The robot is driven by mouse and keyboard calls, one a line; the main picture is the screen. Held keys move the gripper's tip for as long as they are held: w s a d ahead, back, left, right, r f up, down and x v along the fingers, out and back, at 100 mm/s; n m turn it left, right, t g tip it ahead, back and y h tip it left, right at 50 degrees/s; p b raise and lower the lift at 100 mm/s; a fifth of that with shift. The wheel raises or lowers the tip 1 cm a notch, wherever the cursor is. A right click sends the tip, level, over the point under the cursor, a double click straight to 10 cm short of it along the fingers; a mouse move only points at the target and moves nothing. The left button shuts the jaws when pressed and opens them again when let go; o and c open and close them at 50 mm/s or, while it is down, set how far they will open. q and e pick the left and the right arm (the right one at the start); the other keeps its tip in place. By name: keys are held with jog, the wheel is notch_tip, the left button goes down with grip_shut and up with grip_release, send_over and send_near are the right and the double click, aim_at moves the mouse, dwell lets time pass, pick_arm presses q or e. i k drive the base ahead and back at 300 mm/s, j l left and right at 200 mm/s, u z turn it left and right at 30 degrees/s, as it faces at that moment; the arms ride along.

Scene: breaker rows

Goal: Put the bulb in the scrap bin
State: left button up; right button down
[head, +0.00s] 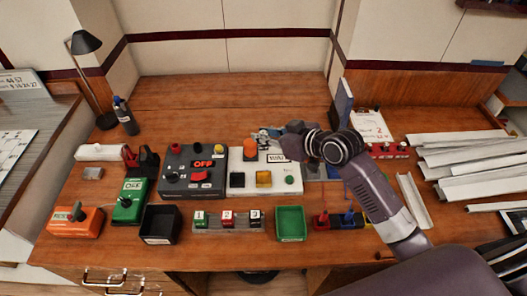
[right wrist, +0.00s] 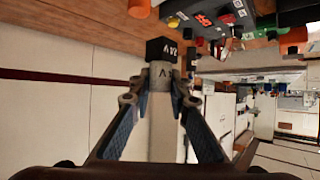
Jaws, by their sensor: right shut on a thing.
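My right gripper (head: 268,141) is over the back of the white panel (head: 236,165) in the head view. In the right wrist view the gripper (right wrist: 160,97) is shut on a small grey, block-like piece (right wrist: 157,76) with dark marks; a black piece (right wrist: 160,48) shows just beyond it. I cannot tell whether the held piece is the bulb. An orange dome (head: 250,149) stands on the white panel, left of the gripper. A black open bin (head: 160,238) and a green open bin (head: 290,236) stand at the front; their labels are unreadable. My left gripper is not in view.
A dark panel marked OFF (head: 183,186) adjoins the white panel. A green OFF box (head: 130,205) and an orange box (head: 72,224) stand left. Between the bins is a row of small labelled blocks (head: 228,224). Pale rails (head: 470,165) lie at right.

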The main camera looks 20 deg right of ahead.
aim_at(164, 229)
jog(key=j+z, duration=0.15)
jog(key=j, duration=0.5)
jog(key=j+z, duration=0.15)
jog(key=j, duration=0.5)
jog(key=k+j+z, duration=0.15)
jog(key=j, duration=0.5)
jog(key=j+z, duration=0.15)
jog(key=j, duration=0.5)
jog(key=k, duration=0.05)
